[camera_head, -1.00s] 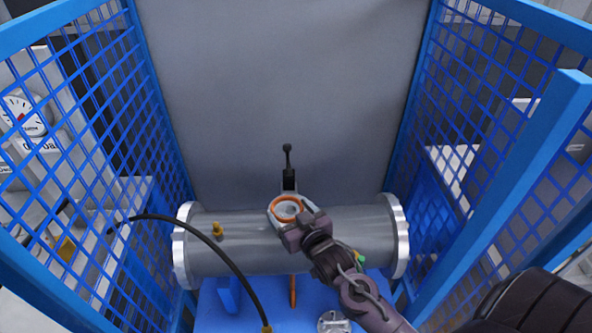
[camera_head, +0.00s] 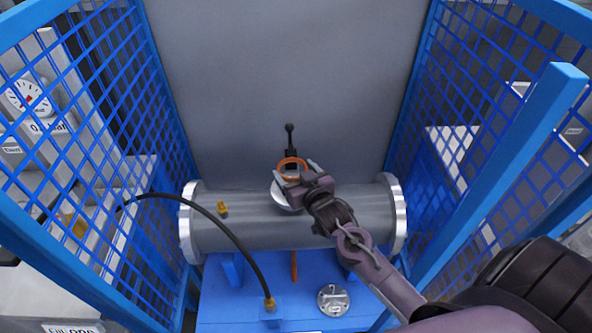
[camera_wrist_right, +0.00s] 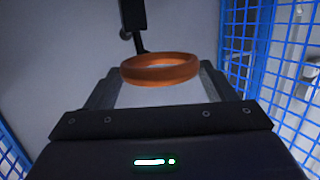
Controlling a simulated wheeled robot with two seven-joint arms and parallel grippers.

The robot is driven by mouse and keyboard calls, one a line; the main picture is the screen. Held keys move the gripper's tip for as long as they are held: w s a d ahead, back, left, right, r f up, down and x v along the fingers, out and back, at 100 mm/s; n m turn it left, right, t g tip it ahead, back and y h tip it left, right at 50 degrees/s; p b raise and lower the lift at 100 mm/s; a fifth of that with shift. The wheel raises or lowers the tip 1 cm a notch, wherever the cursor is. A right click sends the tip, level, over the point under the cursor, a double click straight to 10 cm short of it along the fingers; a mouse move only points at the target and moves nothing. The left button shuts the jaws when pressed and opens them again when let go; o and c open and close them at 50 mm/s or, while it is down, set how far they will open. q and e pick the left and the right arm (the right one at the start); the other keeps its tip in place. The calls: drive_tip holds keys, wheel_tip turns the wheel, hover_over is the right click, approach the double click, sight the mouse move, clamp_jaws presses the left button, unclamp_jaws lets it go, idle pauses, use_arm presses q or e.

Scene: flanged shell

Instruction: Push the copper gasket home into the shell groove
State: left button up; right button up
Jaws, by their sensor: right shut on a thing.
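The copper gasket (camera_head: 291,164) is an orange-brown ring, held above the shell's top port. My right gripper (camera_head: 293,175) is shut on it; in the right wrist view the gasket (camera_wrist_right: 160,69) sits between the two fingers, roughly level. The shell (camera_head: 245,233) is a grey horizontal cylinder with a bright flange at each end. The pale rim of its top port (camera_head: 281,201) shows partly below the gripper; the groove is hidden by the gripper. The gasket looks apart from the rim. My left gripper is not in view.
A black lever (camera_head: 290,137) stands behind the port. A black hose (camera_head: 220,226) arches over the shell's left part near a brass fitting (camera_head: 222,208). A round metal cover (camera_head: 333,299) lies on the blue stand (camera_head: 225,308). Blue mesh panels (camera_head: 95,130) close both sides.

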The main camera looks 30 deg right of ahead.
drive_tip(key=shift+f+b, duration=1.4)
drive_tip(key=shift+f, duration=1.05)
drive_tip(key=shift+p, duration=0.8)
drive_tip(key=shift+f+b, duration=1)
drive_tip(key=shift+f, duration=0.5)
drive_tip(key=o, duration=1.1)
drive_tip(key=shift+s+f, duration=0.15)
drive_tip(key=shift+o, duration=0.3)
drive_tip(key=shift+s+f, duration=0.1)
drive_tip(key=shift+s, duration=0.25)
drive_tip(key=r+b+v, duration=0.1)
drive_tip(key=v, duration=0.6)
drive_tip(key=shift+w, duration=0.1)
